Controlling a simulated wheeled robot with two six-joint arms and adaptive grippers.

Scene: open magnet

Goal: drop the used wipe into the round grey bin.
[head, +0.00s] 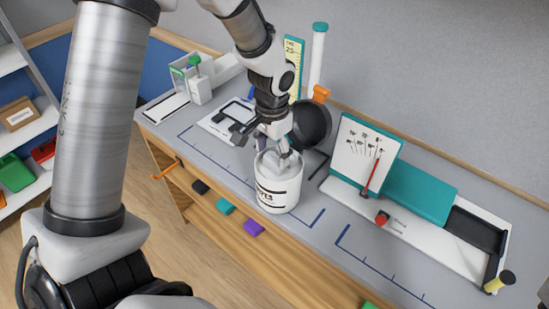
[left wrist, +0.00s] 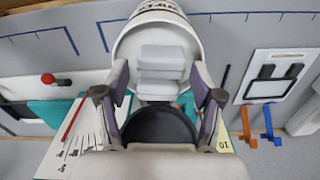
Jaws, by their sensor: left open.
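A white round canister (head: 280,190) with dark lettering stands on the bench, its mouth open. White folded wipe material (left wrist: 162,58) lies in its mouth in the left wrist view. A dark round lid-like disc (head: 313,124) stands tilted at its back edge. My left gripper (head: 274,148) is over the mouth, pointing down. Its fingers (left wrist: 161,80) are spread at both sides of the white material; I cannot tell whether they touch it. I cannot make out a separate round grey bin or a separate used wipe. My right gripper is not in view.
A white panel with a teal block (head: 418,192) and a chart board (head: 362,152) stand to the right.

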